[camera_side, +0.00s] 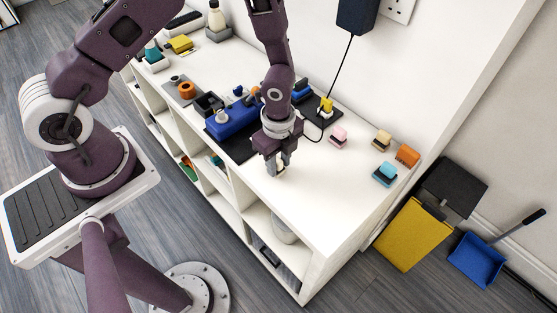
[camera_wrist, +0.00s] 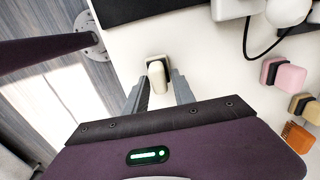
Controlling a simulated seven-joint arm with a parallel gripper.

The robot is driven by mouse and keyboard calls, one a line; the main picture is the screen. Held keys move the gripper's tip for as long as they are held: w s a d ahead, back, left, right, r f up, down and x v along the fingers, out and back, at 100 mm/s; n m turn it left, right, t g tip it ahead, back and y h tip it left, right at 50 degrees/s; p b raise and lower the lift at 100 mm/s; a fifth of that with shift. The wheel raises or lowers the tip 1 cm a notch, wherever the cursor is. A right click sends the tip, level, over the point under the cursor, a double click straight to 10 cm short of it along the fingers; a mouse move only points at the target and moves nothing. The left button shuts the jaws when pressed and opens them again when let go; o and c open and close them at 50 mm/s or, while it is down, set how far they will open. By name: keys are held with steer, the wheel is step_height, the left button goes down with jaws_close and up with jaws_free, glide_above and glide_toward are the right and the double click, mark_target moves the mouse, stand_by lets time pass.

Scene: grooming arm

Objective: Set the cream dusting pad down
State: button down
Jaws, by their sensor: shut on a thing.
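My gripper (camera_side: 278,168) is low over the bare white top of the shelf unit (camera_side: 300,213), between the dark mat and the row of coloured pads. The wrist view shows the gripper (camera_wrist: 158,90) with its two grey fingers shut on the cream dusting pad (camera_wrist: 157,78).
Pink (camera_side: 338,138), tan (camera_side: 382,140), orange (camera_side: 407,156) and blue (camera_side: 385,174) pads stand to the right. A blue holder (camera_side: 232,122) on a dark mat lies to the left. A black cable runs behind the gripper. The front right top is clear.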

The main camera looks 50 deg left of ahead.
steer(key=c, duration=1)
jaws_free()
steer(key=shift+c, duration=0.2)
step_height(320, 180, up, 12)
step_height(320, 180, up, 7)
steer(key=n+t+y, duration=0.1)
steer(key=n, duration=0.2)
glide_above(278, 160)
steer(key=s+a, duration=0.1)
steer(key=a, duration=0.2)
steer(key=s+a+r+n+t, duration=0.1)
steer(key=s+r+n+t, duration=0.1)
steer(key=s+r+n, duration=0.5)
steer(key=s+a+r+n+t+h, duration=0.1)
steer(key=s+a+r+n+t, duration=0.1)
steer(key=s+r+n, duration=0.6)
steer(key=shift+s+r+t, duration=0.3)
steer(key=shift+s+r, duration=0.2)
steer(key=shift+s, duration=0.2)
